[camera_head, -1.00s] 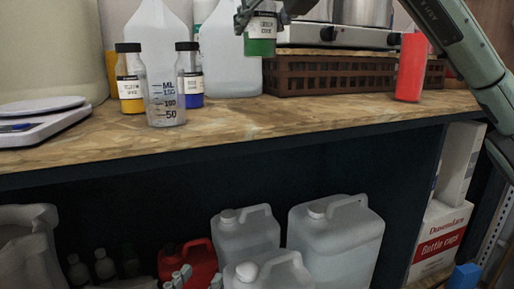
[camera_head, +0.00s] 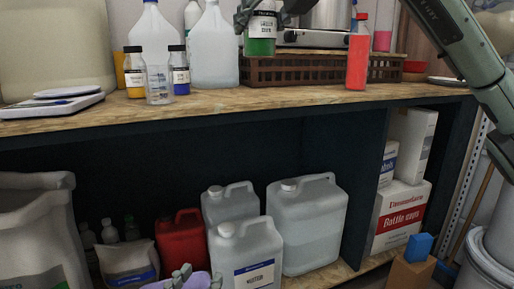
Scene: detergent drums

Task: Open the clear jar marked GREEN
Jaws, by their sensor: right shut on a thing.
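The clear jar marked GREEN (camera_head: 261,46), with green contents and a white label, is at the top middle of the head view, above the worktop. My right gripper (camera_head: 245,14) is shut on its upper part, at the top edge of the picture. The jar's top is mostly hidden by the gripper and the picture edge. My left gripper (camera_head: 181,276) shows only partly at the bottom edge, low in front of the shelf and far from the jar. Its opening is not clear.
The wooden worktop (camera_head: 215,101) holds a yellow jar (camera_head: 135,80), a blue jar (camera_head: 180,76), a clear beaker (camera_head: 159,86), a scale (camera_head: 50,105), a red bottle (camera_head: 357,65) and a brown crate (camera_head: 300,72). Several canisters (camera_head: 308,225) stand on the shelf below.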

